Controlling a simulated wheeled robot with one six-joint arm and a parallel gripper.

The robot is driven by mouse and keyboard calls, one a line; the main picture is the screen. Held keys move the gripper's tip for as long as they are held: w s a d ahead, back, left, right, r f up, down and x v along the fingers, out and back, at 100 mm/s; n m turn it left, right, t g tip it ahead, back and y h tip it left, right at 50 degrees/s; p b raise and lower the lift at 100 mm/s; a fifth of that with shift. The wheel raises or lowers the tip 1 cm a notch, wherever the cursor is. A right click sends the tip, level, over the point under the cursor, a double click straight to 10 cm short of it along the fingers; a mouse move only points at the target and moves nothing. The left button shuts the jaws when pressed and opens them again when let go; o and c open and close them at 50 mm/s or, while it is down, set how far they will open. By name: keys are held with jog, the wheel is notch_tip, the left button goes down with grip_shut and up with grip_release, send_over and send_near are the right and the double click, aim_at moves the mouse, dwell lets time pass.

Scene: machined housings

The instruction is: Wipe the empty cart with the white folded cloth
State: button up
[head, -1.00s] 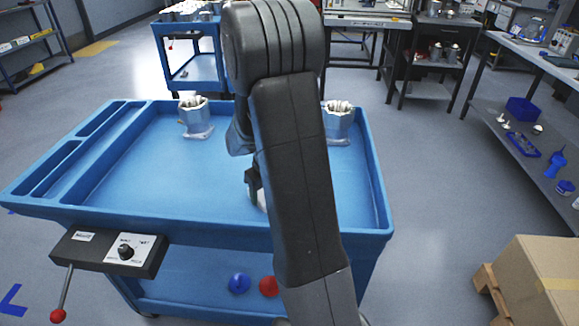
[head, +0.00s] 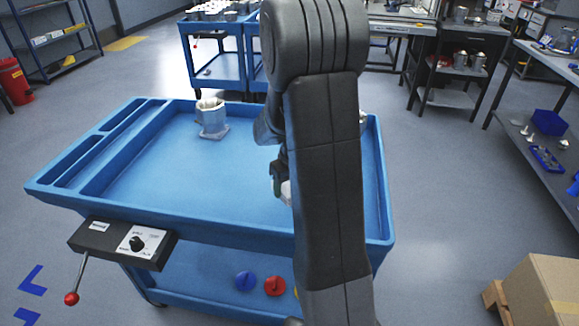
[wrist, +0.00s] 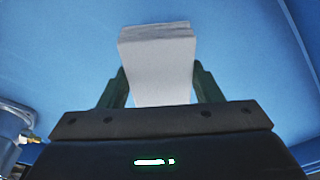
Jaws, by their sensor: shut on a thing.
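The blue cart (head: 190,165) stands in front of me in the head view. Its top tray is not empty: a grey metal housing (head: 211,118) stands near the back edge, and a second housing (head: 362,117) is mostly hidden behind my arm. My gripper (wrist: 155,80) is shut on the white folded cloth (wrist: 158,55), which sits between the two fingers over the blue tray surface. In the head view my arm hides most of the gripper, and only a bit of the cloth (head: 286,192) shows. I cannot tell whether the cloth touches the tray.
The wrist view shows part of a metal housing (wrist: 10,128) at lower left. A control box (head: 122,243) with a red-knobbed lever is on the cart's front. A cardboard box (head: 545,290) stands at right. Another blue cart (head: 215,65) with parts is behind. The tray's left middle is clear.

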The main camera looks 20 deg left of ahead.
jog(key=shift+r+p, duration=0.95)
jog(key=shift+r, duration=0.8)
